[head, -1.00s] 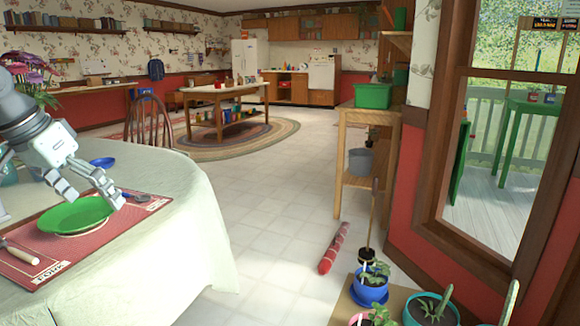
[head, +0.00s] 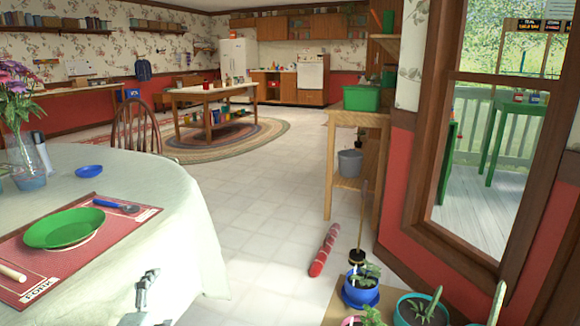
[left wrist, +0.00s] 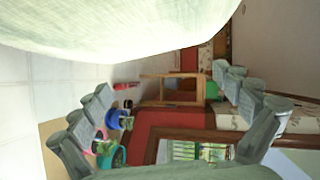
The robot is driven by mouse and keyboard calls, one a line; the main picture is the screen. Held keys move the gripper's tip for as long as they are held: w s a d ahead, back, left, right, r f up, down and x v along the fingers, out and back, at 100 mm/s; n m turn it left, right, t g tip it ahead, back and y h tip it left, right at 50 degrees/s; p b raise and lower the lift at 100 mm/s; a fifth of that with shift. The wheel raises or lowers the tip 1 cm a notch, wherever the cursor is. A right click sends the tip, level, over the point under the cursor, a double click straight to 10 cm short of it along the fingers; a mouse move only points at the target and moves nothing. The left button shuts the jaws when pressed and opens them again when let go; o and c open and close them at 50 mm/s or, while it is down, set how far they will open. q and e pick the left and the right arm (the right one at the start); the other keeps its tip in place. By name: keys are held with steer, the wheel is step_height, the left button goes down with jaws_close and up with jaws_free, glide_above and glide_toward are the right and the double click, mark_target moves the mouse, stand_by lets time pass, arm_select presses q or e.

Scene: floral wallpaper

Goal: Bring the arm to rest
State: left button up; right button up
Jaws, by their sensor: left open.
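My left gripper (head: 145,298) shows at the bottom edge of the head view, low in front of the tablecloth's near side. Only part of its fingers shows there. In the left wrist view its two fingers (left wrist: 163,82) are spread wide apart with nothing between them. The green plate (head: 65,227) lies on the red placemat (head: 110,237) on the round table, apart from the gripper. My right gripper is in neither view.
The table with its pale cloth (head: 185,215) fills the left. A blue-handled spoon (head: 117,206) lies beside the plate. Potted plants (head: 361,287) stand at bottom right. The tiled floor between is mostly clear.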

arm_select(q)
steer(key=s+f+n+g, duration=1.2)
steer(key=s+f+n, duration=0.2)
steer(key=s+f, duration=0.9)
steer(key=s, duration=0.3)
steer(key=shift+s+d+p, duration=0.25)
steer(key=shift+s+p, duration=0.05)
steer(key=shift+s, duration=0.05)
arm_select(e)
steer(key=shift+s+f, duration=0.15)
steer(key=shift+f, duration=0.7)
